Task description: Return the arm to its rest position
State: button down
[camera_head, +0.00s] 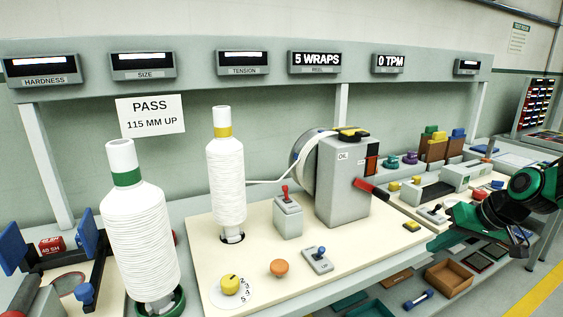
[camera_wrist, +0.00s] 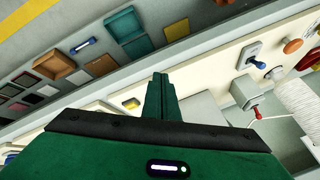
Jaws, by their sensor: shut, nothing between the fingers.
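My green arm (camera_head: 532,188) reaches in from the right edge in the head view, in front of the bench's right part. My gripper (camera_head: 438,242) points left and down beside the bench's front edge. In the wrist view the two green fingers of my gripper (camera_wrist: 160,78) are together, with nothing between them. No object hangs from the hand. How far the fingertips are from the bench edge is hard to tell.
A grey reel machine (camera_head: 343,180) with a red handle (camera_head: 371,188) stands left of my gripper. White yarn cones (camera_head: 140,235) stand farther left. A lower shelf holds a brown tray (camera_head: 449,277) and a blue-ended bar (camera_head: 418,299). Open floor (camera_head: 540,275) lies at the right.

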jog(key=s+d+m+g+h, duration=0.1)
jog(key=s+m+g+h, duration=0.2)
jog(key=s, duration=2.4)
jog(key=m+g, duration=0.2)
jog(key=shift+s+d+g, duration=0.2)
jog(key=shift+d+g, duration=0.1)
jog(key=shift+d, duration=0.05)
jog(key=shift+f, duration=0.1)
jog(key=shift+w+f, duration=0.25)
jog(key=shift+w, duration=0.4)
